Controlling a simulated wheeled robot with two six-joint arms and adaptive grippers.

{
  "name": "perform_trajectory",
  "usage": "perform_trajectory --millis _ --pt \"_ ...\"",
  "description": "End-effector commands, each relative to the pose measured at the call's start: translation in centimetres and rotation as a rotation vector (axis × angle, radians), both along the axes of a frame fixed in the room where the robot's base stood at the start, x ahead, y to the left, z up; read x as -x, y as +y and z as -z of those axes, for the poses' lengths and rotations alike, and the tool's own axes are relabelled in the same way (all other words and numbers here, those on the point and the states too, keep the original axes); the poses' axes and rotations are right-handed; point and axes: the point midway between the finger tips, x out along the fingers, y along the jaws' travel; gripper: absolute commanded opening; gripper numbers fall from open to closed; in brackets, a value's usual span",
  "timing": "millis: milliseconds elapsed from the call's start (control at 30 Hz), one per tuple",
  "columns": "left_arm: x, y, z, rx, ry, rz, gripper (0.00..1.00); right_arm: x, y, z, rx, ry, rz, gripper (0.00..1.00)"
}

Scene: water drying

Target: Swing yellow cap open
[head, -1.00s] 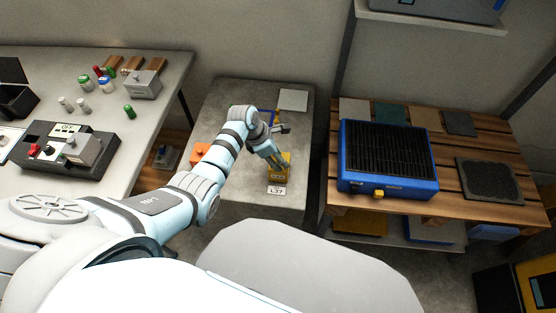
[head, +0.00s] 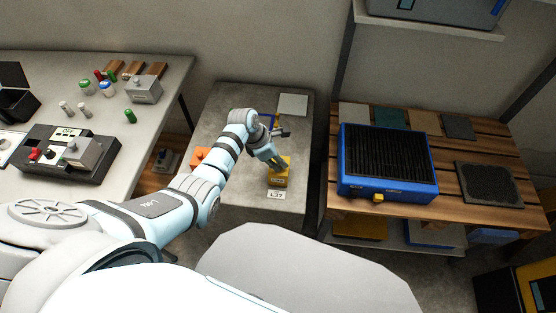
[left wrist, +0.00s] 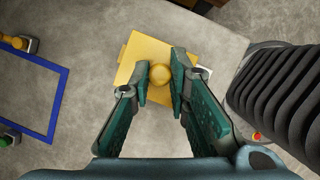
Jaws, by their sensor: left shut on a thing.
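The yellow cap (left wrist: 150,52) shows in the left wrist view as a flat square plate with a round yellow knob (left wrist: 160,75) near its lower edge. In the head view it is on top of a small yellow box (head: 278,180) on the grey middle table. My left gripper (left wrist: 162,82) is shut on the knob, one finger on each side. In the head view the left gripper (head: 277,164) reaches down onto the box from the upper left. Its fingers partly cover the cap there, so I cannot tell how far the cap is tilted. My right gripper is out of view.
A label reading L37 (head: 275,195) lies in front of the box. A light square plate (head: 293,104) lies at the back. A blue grated unit (head: 388,187) stands on the wooden bench to the right.

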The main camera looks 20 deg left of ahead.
Motion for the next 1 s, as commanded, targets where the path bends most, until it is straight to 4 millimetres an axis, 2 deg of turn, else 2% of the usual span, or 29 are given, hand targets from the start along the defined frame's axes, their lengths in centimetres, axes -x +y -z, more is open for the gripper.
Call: perform_trajectory --millis 333,533,1000 --pt "-1.2 0.3 -0.9 -0.002 -0.013 -0.001 0.00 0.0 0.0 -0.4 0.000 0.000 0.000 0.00" --pt "-2.8 0.7 -1.5 -0.003 -0.016 -0.002 0.00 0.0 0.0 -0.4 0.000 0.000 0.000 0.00" --pt "-6.2 1.6 -1.4 -0.004 -0.010 0.000 0.00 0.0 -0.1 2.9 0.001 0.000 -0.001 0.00"
